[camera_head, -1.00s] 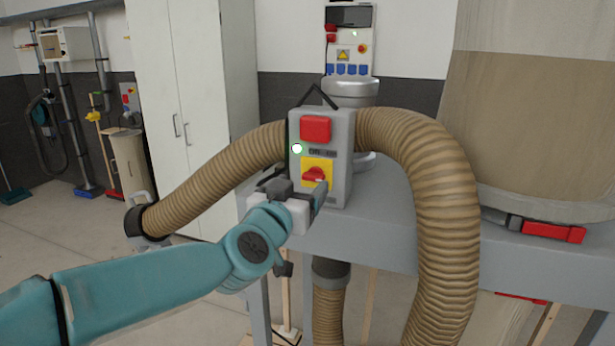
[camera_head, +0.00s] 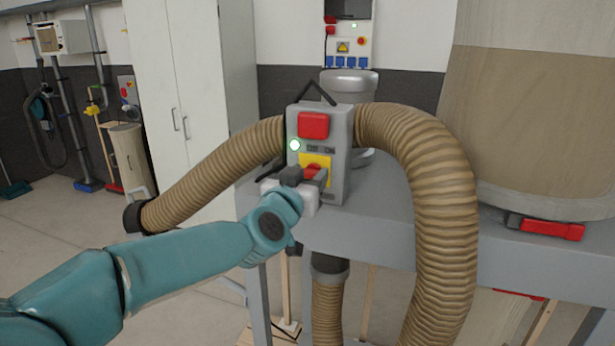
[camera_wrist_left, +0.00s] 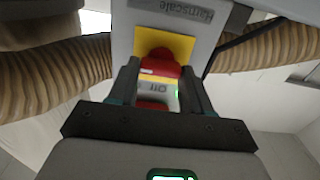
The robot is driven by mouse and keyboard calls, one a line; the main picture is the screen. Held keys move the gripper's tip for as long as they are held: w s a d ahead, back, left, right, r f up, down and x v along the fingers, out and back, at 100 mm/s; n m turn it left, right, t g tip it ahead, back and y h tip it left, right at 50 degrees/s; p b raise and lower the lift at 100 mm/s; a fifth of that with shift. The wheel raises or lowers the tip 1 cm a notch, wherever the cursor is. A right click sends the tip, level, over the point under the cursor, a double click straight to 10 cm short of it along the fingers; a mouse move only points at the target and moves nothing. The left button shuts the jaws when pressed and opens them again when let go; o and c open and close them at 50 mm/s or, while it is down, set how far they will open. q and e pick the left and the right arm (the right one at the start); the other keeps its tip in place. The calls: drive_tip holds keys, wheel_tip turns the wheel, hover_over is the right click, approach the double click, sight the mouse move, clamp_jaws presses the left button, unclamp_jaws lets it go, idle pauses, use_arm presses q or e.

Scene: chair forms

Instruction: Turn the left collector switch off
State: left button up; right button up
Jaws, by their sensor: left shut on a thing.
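The collector switch box (camera_head: 341,150) is grey, with a red panel (camera_head: 313,125) above and a yellow plate (camera_head: 316,160) carrying a red rotary knob (camera_head: 313,171). A round light (camera_head: 294,145) on its left side glows green-white. My left gripper (camera_head: 305,176) is at the knob and covers most of it in the head view. In the left wrist view, my left gripper (camera_wrist_left: 160,80) has its two dark fingers on either side of the red knob (camera_wrist_left: 159,66), shut on it. The exact knob angle is hard to tell. My right gripper is not in view.
A ribbed tan hose (camera_head: 440,190) arches right of the box, and another hose (camera_head: 220,170) runs left. The grey bench (camera_head: 390,220) lies under the box. A large tan drum (camera_head: 550,110) stands at right. A white cabinet (camera_head: 185,110) stands behind at left.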

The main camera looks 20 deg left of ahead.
use_arm(q)
drive_tip(key=shift+n, duration=0.3)
drive_tip(key=n+b, duration=0.1)
drive_tip(key=n, duration=0.2)
drive_tip(key=shift+f+n+b, duration=0.2)
drive_tip(key=shift+n+b, duration=0.1)
drive_tip(key=shift+b, duration=0.1)
drive_tip(key=n+b, duration=0.2)
drive_tip(key=n, duration=0.3)
drive_tip(key=shift+a, duration=0.15)
drive_tip(key=shift+f+n+b, duration=0.15)
drive_tip(key=shift+n+b, duration=0.5)
drive_tip(key=shift+n, duration=1.5)
drive_tip(key=shift+f+n+b, duration=0.15)
drive_tip(key=shift+n+b, duration=0.45)
drive_tip(key=shift+n, duration=1.55)
